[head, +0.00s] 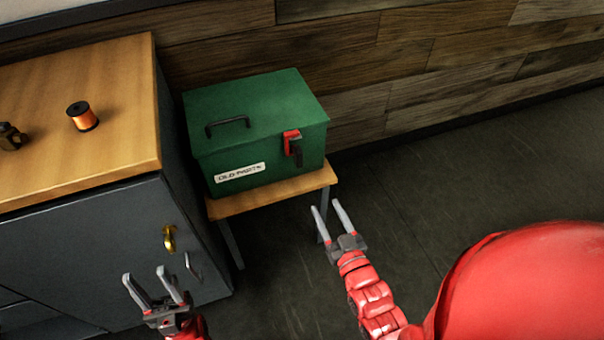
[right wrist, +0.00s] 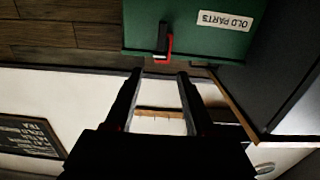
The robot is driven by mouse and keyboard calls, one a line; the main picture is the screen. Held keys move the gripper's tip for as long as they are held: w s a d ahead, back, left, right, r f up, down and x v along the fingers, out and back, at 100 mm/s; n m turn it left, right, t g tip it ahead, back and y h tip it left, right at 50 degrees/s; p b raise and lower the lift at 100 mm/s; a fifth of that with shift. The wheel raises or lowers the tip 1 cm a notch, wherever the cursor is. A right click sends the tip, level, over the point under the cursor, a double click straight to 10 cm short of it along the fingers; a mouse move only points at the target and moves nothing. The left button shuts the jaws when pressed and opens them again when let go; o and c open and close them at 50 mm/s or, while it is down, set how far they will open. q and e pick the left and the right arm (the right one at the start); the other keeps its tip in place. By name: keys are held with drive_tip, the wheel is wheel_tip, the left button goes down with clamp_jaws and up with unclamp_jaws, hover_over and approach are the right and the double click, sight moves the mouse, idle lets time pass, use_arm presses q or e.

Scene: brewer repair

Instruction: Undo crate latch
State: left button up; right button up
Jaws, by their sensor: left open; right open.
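A green crate (head: 258,118) labelled "OLD PARTS" stands on a small wooden stand, its lid down. Its latch (head: 293,146), a red plate with a dark lever, is on the front face near the right end. In the right wrist view the crate (right wrist: 190,28) appears upside down, with the latch (right wrist: 163,42) just beyond the fingers. My right gripper (head: 328,207) is open and empty, in front of and below the crate, apart from the latch. My left gripper (head: 151,281) is open and empty in front of the dark cabinet.
The stand (head: 270,198) has a narrow wooden top. To the left, a dark cabinet (head: 95,250) with a wooden top carries a copper-coloured wire spool (head: 83,116) and a small dark object (head: 10,136). A plank wall (head: 420,60) is behind. Floor to the right is clear.

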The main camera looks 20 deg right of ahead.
sight(300, 159)
drive_tip(key=w, duration=0.5)
drive_tip(key=w+b, duration=0.1)
drive_tip(key=w, duration=1.1)
drive_tip(key=shift+w+a+f+b, duration=0.2)
drive_tip(key=shift+a+f+b, duration=0.1)
drive_tip(key=shift+a+b, duration=0.05)
clamp_jaws()
idle(0.6)
